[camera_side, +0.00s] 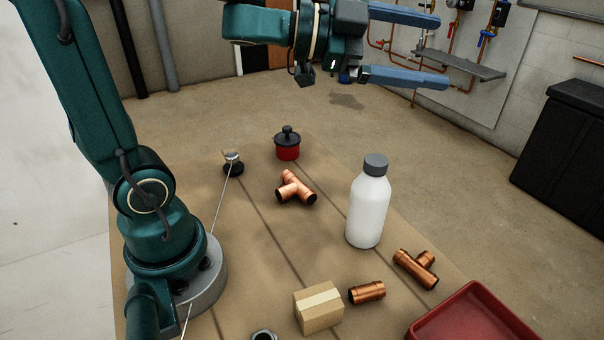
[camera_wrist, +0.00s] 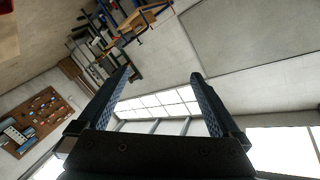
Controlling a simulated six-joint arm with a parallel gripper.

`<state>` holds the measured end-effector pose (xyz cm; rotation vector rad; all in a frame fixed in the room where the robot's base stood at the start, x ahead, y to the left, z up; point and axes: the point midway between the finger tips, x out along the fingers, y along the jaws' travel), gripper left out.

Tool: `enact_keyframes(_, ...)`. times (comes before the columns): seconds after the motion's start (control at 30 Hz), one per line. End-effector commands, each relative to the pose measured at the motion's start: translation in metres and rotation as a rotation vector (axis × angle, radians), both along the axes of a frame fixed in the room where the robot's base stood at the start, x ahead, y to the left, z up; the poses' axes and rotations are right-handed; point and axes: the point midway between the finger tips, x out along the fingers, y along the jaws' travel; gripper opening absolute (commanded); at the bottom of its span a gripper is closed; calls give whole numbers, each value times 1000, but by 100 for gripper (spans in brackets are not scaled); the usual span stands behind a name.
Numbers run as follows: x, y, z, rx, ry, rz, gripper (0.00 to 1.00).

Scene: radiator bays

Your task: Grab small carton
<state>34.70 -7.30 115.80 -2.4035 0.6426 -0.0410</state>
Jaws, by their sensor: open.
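The small carton (camera_side: 319,308) is a light brown cardboard box with a paler tape strip along its top. It sits upright on the wooden table, near the front edge of the side view. My gripper (camera_side: 425,48) is high above the far end of the table, well away from the carton. Its two blue fingers are spread apart and point to the right, with nothing between them. The wrist view shows the same open fingers (camera_wrist: 163,95) against the room's wall and windows; the carton is not in that view.
A copper coupling (camera_side: 367,292) lies just right of the carton. Copper tees (camera_side: 416,268) (camera_side: 296,188), a white bottle (camera_side: 368,205) and a red tray (camera_side: 474,318) are also on the table. A red pot-like item (camera_side: 287,143) and a black-based knob (camera_side: 233,164) stand farther back. A metal nut (camera_side: 264,335) is at the front.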

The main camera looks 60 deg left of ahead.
Motion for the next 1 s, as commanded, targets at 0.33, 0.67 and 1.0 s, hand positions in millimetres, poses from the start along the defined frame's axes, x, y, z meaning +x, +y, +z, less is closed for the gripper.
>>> enact_keyframes(0.33,-93,-50,-72,2,347,-654,100)
enact_keyframes(0.67,-170,-39,-91,-54,658,-977,100)
enact_keyframes(1.0,-182,-36,-150,-71,712,-1019,100)
